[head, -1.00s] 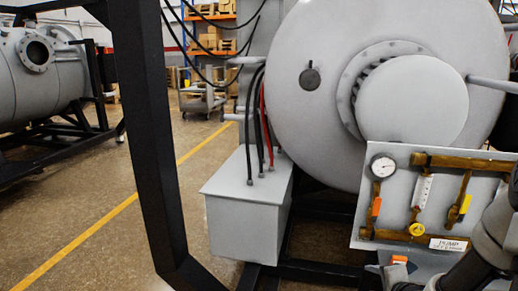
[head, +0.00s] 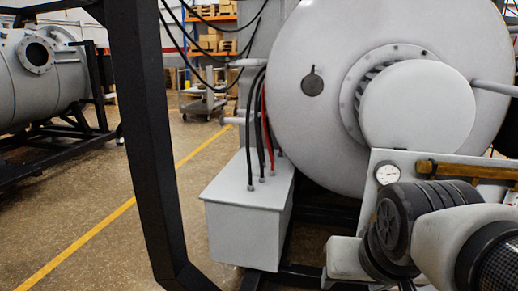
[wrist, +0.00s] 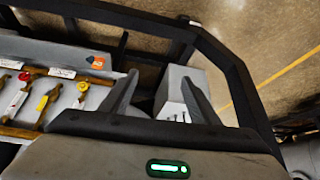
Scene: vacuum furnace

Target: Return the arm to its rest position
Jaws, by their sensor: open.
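My gripper (wrist: 160,95) shows in the wrist view with its two grey fingers spread apart and nothing between them. A light grey box (wrist: 184,88) lies beyond the fingers, apart from them. In the head view my arm (head: 430,225) is folded across the lower right, in front of the gauge panel (head: 376,160). I cannot make out the fingers there. The wrist view shows the panel's brass pipes and coloured valve handles (wrist: 43,102) to the left of the fingers.
The big grey furnace (head: 310,130) stands behind the panel. A black frame post (head: 140,130) rises at left centre. The light grey box with cables (head: 245,210) stands low beside the furnace. Open floor (head: 75,215) with a yellow line lies left. Another vessel (head: 35,85) stands far left.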

